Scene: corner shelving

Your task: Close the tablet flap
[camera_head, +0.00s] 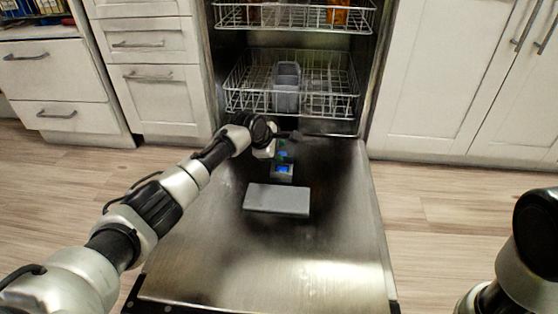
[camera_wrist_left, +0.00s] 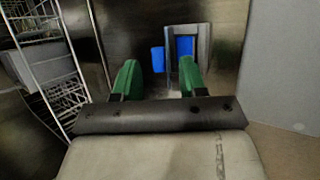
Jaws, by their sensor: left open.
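The tablet dispenser (camera_head: 282,174) is a small grey housing with a blue inset, on the inner face of the lowered dishwasher door. In the left wrist view its grey frame (camera_wrist_left: 205,45) surrounds a blue area. A separate small blue piece (camera_wrist_left: 157,60) shows beside it; whether this is the flap I cannot tell. My left gripper (camera_head: 283,149) is over the door, just beyond the dispenser. Its green fingers (camera_wrist_left: 158,74) are apart and empty, and the blue piece appears between and beyond their tips. Contact cannot be made out. My right gripper is not in view.
The dishwasher door (camera_head: 330,255) lies open and flat, with a flat grey slab (camera_head: 277,199) nearer me. The lower rack (camera_head: 335,85) holds a grey basket (camera_head: 287,87). White cabinets (camera_head: 435,80) flank the opening. The floor (camera_head: 435,215) right of the door is clear.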

